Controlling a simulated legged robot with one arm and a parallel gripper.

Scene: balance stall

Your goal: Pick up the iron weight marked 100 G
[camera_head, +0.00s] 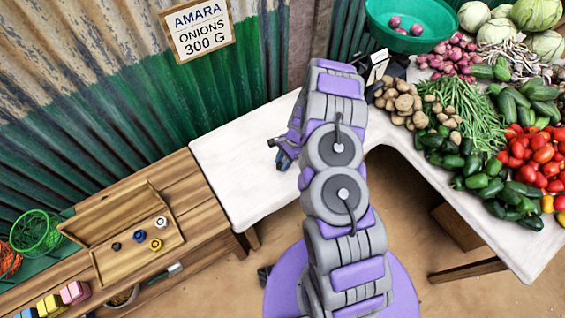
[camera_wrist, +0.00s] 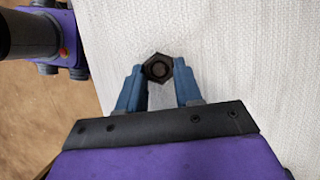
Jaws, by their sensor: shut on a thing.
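A dark hexagonal iron weight (camera_wrist: 158,67) with a round centre shows in the wrist view. I cannot read any mark on it. My gripper (camera_wrist: 159,78) is shut on it, with a blue finger on each side. White table cloth lies beneath them, and the height above it is hard to tell. In the head view my gripper (camera_head: 280,153) is over the left part of the white table (camera_head: 235,160); the weight is not clear there. Several other small weights, among them a blue one (camera_head: 139,236) and a yellow one (camera_head: 156,244), stand in an open wooden box (camera_head: 112,265) at lower left.
A wooden bench (camera_head: 205,215) adjoins the white table's left end. A dark scale (camera_head: 392,70) stands behind my arm. Potatoes (camera_head: 403,101), green beans (camera_head: 465,115) and tomatoes (camera_head: 540,155) crowd the table's right side. A green bowl (camera_head: 425,42) holds onions. The table's left part is clear.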

